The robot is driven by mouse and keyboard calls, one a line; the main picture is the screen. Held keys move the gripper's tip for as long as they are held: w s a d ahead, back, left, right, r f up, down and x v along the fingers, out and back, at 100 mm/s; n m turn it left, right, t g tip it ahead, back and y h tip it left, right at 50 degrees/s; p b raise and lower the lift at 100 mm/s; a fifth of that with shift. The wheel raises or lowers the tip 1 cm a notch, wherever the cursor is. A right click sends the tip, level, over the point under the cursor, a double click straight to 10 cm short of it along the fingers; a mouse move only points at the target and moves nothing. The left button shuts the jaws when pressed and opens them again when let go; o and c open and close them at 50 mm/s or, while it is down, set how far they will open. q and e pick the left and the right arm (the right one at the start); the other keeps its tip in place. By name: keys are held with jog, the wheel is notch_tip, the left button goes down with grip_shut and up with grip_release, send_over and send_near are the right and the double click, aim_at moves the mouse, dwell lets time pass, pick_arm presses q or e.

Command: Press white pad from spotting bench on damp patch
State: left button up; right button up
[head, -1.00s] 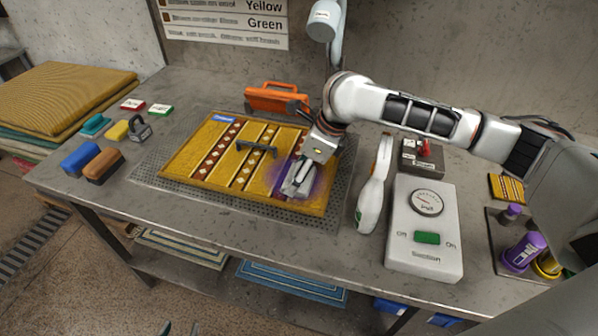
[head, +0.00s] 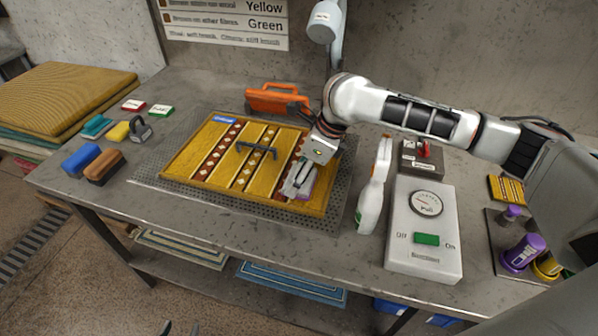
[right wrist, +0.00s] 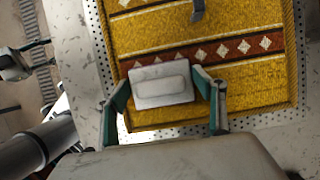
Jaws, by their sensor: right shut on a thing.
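The white pad (right wrist: 162,84), a block with a raised grip, is between the fingers of my right gripper (right wrist: 164,88) in the right wrist view. It is over the yellow rug (right wrist: 245,85), near its front edge and a red-brown band with white diamonds; I cannot tell how firmly it touches. In the head view my right gripper (head: 299,180) points down at the right part of the rug (head: 205,175) and mostly hides the pad. No damp patch shows clearly. Only the fingertips of my left gripper (head: 181,330) show at the bottom edge, apart and empty.
A white spray bottle (head: 372,190) and a white box with a green switch (head: 425,238) stand right of the rug. An orange tool (head: 276,99) lies behind it. Brushes (head: 104,166) and small blocks are at the left. A dark handle (head: 257,149) stands on the rug.

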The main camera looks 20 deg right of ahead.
jog(key=shift+r+p, duration=1.1)
jog(key=shift+r, duration=0.05)
jog(key=shift+r+p, duration=0.5)
jog(key=shift+r, duration=1.8)
